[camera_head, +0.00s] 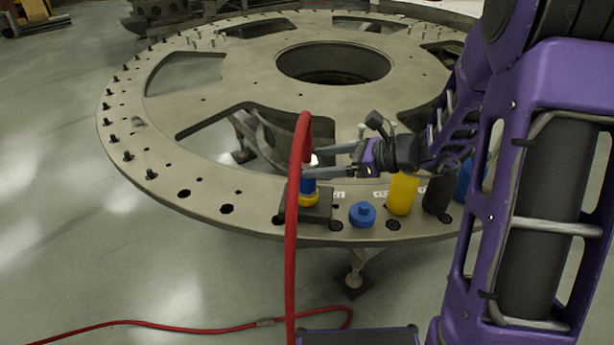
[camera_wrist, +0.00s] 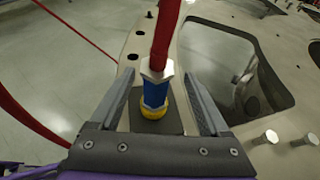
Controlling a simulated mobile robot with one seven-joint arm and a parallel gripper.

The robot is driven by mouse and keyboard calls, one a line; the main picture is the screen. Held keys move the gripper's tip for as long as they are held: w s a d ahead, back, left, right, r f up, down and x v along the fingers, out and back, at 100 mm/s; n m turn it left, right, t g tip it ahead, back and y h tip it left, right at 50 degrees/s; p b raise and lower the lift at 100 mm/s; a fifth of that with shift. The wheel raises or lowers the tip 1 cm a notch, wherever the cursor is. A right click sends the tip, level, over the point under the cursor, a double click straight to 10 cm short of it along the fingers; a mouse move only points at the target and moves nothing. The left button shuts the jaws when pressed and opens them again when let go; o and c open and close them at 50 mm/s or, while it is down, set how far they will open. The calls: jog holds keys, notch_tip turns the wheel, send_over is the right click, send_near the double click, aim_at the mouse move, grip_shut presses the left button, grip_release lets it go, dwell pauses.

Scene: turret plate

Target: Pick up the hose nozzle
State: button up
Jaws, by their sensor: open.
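The hose nozzle (camera_wrist: 154,92) has a blue body, a yellow ring at its lower end and a silver hex fitting at its top, where the red hose joins. It stands upright on a dark pad on the turret plate (camera_head: 225,110). In the head view the nozzle (camera_head: 308,186) is at the plate's near edge, partly behind the hose. My gripper (camera_head: 308,166) comes from the right, open, with its fingers around the nozzle's upper part. In the wrist view the gripper (camera_wrist: 158,105) has one finger on each side of the nozzle, with gaps.
A red hose (camera_head: 292,240) arches up from the nozzle and runs down to the floor at left. A blue knobbed piece (camera_head: 362,214), a yellow cylinder (camera_head: 403,193) and a dark cylinder (camera_head: 438,193) stand to the right. Silver pegs (camera_wrist: 267,138) stand nearby on the plate.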

jog(key=x, duration=0.6)
jog(key=shift+s+a+f, duration=0.15)
jog(key=shift+a+f, duration=0.1)
grip_shut()
